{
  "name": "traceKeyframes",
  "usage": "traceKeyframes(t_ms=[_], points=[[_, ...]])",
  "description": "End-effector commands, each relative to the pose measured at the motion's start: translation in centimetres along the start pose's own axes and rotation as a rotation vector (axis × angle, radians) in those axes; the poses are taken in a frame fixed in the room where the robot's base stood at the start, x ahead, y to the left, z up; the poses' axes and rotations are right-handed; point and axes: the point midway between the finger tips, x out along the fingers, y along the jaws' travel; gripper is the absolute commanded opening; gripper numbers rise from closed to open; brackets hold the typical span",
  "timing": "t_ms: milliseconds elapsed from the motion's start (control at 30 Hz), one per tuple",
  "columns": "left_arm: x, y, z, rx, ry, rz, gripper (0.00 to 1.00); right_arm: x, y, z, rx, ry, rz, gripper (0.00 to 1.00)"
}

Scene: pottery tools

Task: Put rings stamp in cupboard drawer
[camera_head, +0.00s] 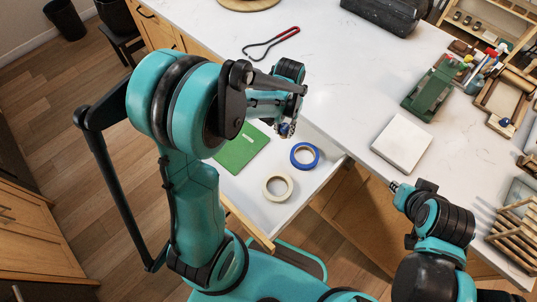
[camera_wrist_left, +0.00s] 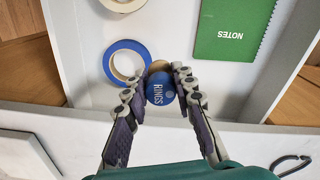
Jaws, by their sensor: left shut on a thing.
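The rings stamp (camera_wrist_left: 160,93) is blue with a tan end and the word RINGS on it. My left gripper (camera_wrist_left: 157,82) is shut on it, with one finger on each side. In the head view this gripper (camera_head: 286,129) is over the back part of the open cupboard drawer (camera_head: 322,174); the stamp is mostly hidden there. The drawer's white floor shows in the left wrist view (camera_wrist_left: 172,22). My right gripper (camera_head: 396,188) is near the counter's front edge, apart from the drawer; its jaws are too small to read.
The drawer holds a green notebook (camera_head: 240,149), blue tape (camera_head: 304,156) and cream tape (camera_head: 277,188). Its floor between them is bare. On the counter (camera_head: 335,80) are a white block (camera_head: 402,143), a red-handled tool (camera_head: 272,43), a green box (camera_head: 431,92) and trays of tools.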

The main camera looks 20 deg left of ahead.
Motion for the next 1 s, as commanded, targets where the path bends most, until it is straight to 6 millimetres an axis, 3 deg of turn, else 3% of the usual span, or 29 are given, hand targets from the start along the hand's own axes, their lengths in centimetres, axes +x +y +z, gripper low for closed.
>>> traceKeyframes(t_ms=[133, 333, 467, 567, 800, 1000], points=[[1.3, -1.8, -2.4, 0.021, 0.0, 0.0, 0.01, 1.8, 0.0, 1.3, 0.0, 0.0, 0.0, 0.18], [2.7, -6.9, -7.7, 0.094, 0.0, 0.0, 0.01, 3.5, 0.0, 2.5, 0.0, 0.0, 0.0, 0.18], [3.3, -9.0, -9.2, 0.129, 0.0, 0.0, 0.01, 4.2, 0.0, 3.0, 0.0, 0.0, 0.0, 0.18], [4.1, -8.9, -8.3, 0.138, 0.0, 0.0, 0.01, 4.6, 0.0, 3.3, 0.0, 0.0, 0.0, 0.18], [7.5, -6.8, -3.0, 0.14, 0.0, 0.0, 0.01, 6.1, 0.0, 4.4, 0.0, 0.0, 0.0, 0.18], [9.6, -5.6, 0.3, 0.138, 0.0, 0.0, 0.01, 7.0, 0.0, 5.0, 0.0, 0.0, 0.0, 0.18]])
